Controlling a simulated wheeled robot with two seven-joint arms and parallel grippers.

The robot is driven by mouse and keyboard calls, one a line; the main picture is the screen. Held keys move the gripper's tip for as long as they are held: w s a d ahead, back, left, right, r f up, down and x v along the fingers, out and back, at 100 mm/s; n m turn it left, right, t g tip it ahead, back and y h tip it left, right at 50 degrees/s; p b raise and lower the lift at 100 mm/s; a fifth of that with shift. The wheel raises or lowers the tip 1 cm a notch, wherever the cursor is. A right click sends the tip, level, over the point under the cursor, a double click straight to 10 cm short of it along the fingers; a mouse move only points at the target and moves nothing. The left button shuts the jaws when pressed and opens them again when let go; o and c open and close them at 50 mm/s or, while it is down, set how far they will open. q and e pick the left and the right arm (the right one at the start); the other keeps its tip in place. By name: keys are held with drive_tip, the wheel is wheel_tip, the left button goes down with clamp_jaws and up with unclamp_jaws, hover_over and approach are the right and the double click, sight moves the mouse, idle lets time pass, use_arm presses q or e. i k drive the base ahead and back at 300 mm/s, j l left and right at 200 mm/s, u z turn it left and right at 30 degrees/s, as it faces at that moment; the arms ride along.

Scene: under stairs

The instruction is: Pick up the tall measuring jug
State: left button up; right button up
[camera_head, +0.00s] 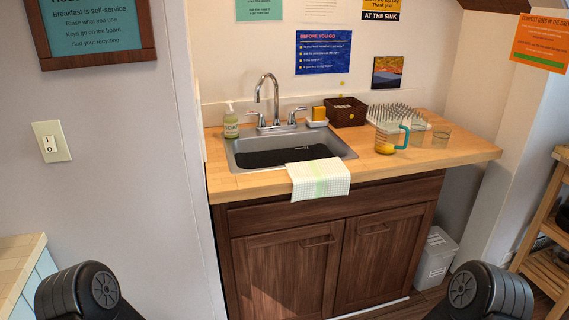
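A tall clear measuring jug (383,136) with a teal handle stands upright on the wooden counter (450,156), right of the sink. Something yellow shows at its bottom. The handle is on its right side. Part of a white spiked drying rack (378,112) is behind it. Dark parts of my two arms show at the bottom left and bottom right, well short of the counter. Neither of my grippers is in view.
Two clear glasses (441,136) stand right of the jug. A sink (242,160) with a tap, a soap bottle (231,126) and a brown basket (345,113) are to the left. A towel (319,179) hangs over the front edge. Bare counter lies before the jug.

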sight(389, 127)
drive_tip(key=i+l+u, duration=0.25)
drive_tip(key=i, duration=0.2)
drive_tip(key=i+l+u, duration=0.3)
drive_tip(key=i+l, duration=0.15)
